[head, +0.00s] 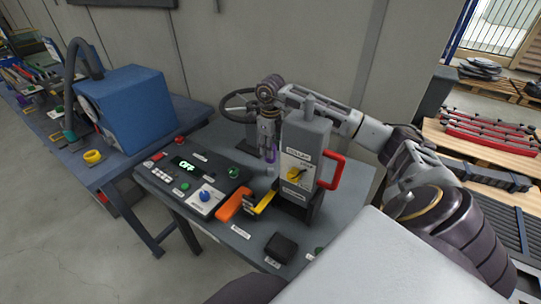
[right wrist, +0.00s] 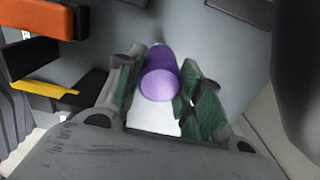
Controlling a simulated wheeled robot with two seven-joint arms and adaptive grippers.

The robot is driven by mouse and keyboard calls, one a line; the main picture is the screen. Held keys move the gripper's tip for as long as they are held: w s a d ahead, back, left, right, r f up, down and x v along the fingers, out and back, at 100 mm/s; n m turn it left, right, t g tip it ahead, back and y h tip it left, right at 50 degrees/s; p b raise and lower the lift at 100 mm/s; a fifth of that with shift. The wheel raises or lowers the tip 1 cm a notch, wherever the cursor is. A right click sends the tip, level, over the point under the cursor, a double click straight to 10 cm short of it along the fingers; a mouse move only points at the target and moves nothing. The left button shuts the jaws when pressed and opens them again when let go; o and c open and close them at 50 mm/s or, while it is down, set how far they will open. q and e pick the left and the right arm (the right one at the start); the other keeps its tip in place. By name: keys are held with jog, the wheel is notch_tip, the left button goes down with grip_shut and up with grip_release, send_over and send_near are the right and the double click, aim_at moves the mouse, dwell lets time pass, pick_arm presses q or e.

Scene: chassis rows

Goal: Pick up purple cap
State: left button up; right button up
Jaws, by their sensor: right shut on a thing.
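The purple cap (right wrist: 161,82) sits between the two green-padded fingers of my right gripper (right wrist: 156,95) in the right wrist view. The fingers are shut on it. In the head view, my right gripper (head: 269,150) points down over the panel table, and the purple cap (head: 271,156) shows as a small strip at its fingertips. A pale post (head: 270,170) stands just below the cap; I cannot tell whether the two touch. My left gripper is not in view.
A grey box (head: 304,140) with a red handle (head: 331,172) and yellow knob stands right beside the gripper. An orange lever (head: 235,204) and a yellow lever (head: 265,201) are in front. A handwheel (head: 240,104) is behind. A blue machine (head: 130,107) stands left.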

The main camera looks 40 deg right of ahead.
jog(key=shift+r, duration=1)
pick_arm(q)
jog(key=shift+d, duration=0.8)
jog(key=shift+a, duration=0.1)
pick_arm(e)
jog(key=shift+r, duration=0.1)
